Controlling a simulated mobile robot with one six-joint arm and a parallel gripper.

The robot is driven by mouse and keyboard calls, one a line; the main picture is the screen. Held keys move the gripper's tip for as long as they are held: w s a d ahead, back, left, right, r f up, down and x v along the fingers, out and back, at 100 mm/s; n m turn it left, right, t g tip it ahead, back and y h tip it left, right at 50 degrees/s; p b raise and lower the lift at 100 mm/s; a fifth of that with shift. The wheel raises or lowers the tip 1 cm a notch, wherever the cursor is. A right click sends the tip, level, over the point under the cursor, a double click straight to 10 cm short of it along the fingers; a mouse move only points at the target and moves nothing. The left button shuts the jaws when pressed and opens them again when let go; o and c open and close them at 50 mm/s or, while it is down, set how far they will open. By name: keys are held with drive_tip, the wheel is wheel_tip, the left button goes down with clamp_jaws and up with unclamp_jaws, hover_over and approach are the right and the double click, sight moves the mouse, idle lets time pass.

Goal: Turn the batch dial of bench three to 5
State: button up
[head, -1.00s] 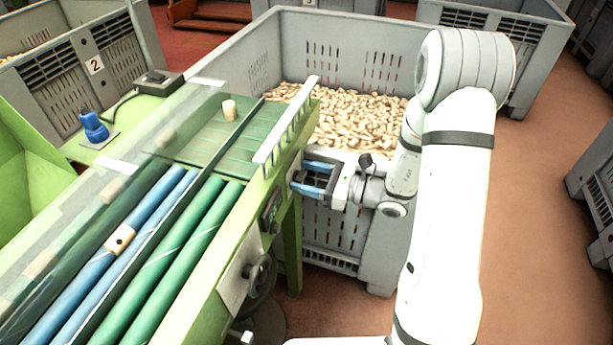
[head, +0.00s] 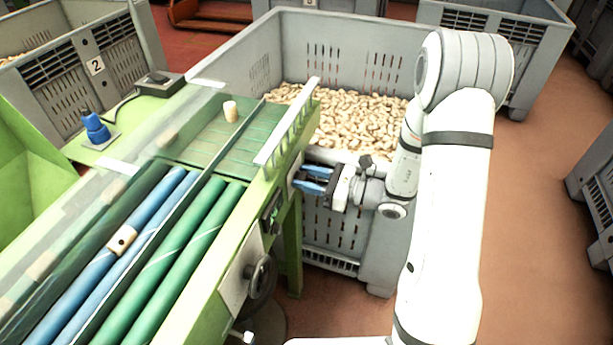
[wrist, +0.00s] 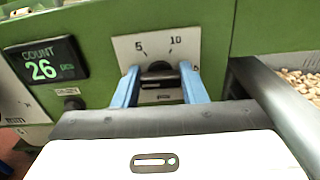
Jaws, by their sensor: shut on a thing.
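The batch dial (wrist: 158,77) is a dark knob on a pale plate (wrist: 190,46) on the green side of the bench, in the wrist view. The plate shows "5" at upper left and "10" at upper right of the dial; another mark at the right is partly cut off by a finger. My gripper (wrist: 159,88) has its two blue fingers on either side of the dial, shut on it. The dial's pointer is hidden or too dark to read. In the head view my gripper (head: 303,180) is at the bench's right side, and the fingers hide the dial.
A counter display (wrist: 43,67) left of the plate reads 26. A grey bin (head: 335,230) full of corks stands close behind and beside my gripper. A handwheel (head: 262,276) sticks out lower on the bench side. Open floor (head: 540,200) lies to the right.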

drive_tip(key=m+p, duration=0.1)
drive_tip(key=p, duration=0.1)
drive_tip(key=m+p, duration=0.1)
drive_tip(key=m, duration=0.1)
drive_tip(key=m+p, duration=0.2)
drive_tip(key=shift+w+d+r+p, duration=0.1)
drive_tip(key=shift+w+r+p, duration=0.15)
drive_tip(key=shift+p, duration=0.1)
drive_tip(key=m+p, duration=0.3)
drive_tip(key=shift+f+m, duration=0.15)
drive_tip(key=shift+m, duration=0.15)
drive_tip(key=shift+d+f+m+p, duration=0.1)
drive_tip(key=shift+f+m+p, duration=0.1)
drive_tip(key=shift+m+p, duration=1.05)
drive_tip(key=shift+w+m, duration=0.1)
drive_tip(key=shift+m, duration=0.15)
drive_tip(key=o, duration=1)
